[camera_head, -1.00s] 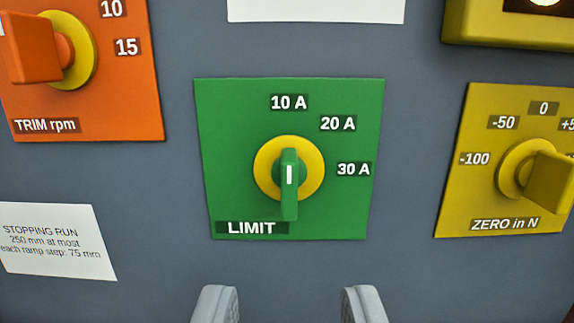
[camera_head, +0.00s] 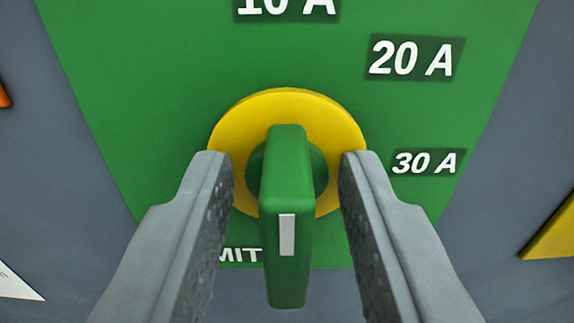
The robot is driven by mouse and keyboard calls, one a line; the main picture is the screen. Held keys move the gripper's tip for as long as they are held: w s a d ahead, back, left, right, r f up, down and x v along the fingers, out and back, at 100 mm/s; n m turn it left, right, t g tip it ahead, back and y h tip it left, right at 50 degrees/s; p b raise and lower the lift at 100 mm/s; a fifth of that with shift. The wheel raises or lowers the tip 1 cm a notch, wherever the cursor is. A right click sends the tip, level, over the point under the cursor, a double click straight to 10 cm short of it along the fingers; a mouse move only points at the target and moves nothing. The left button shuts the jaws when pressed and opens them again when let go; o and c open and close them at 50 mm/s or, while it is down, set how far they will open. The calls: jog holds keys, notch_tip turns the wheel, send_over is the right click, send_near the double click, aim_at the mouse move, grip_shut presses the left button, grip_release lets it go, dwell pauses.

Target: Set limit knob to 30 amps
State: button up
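The limit knob (camera_head: 287,200) is a green bar handle with a white mark, set on a yellow disc (camera_head: 235,130) on the green LIMIT panel (camera_head: 130,90). Its bar stands upright, in line with the 10 A label (camera_head: 287,8), which is cut off at the top edge. The 20 A label (camera_head: 415,58) is at upper right and the 30 A label (camera_head: 425,162) is to the right of the knob. My gripper (camera_head: 287,165) is open, with one finger on each side of the handle. A gap shows between each finger and the bar.
Grey console surface (camera_head: 510,120) surrounds the green panel. Edges of an orange panel (camera_head: 4,98) at left, a white notice (camera_head: 15,286) at lower left and a yellow panel (camera_head: 555,235) at right show at the picture's borders.

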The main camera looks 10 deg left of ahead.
grip_shut()
jog(key=shift+m, duration=0.4)
jog(key=m, duration=0.3)
jog(key=shift+d+m, duration=0.1)
jog(key=shift+m, duration=0.3)
jog(key=m, duration=0.4)
jog(key=shift+f, duration=0.1)
jog(key=m, duration=0.5)
jog(key=shift+d, duration=0.1)
jog(key=m, duration=0.4)
jog(key=shift+f, duration=0.15)
jog(key=shift+m, duration=0.3)
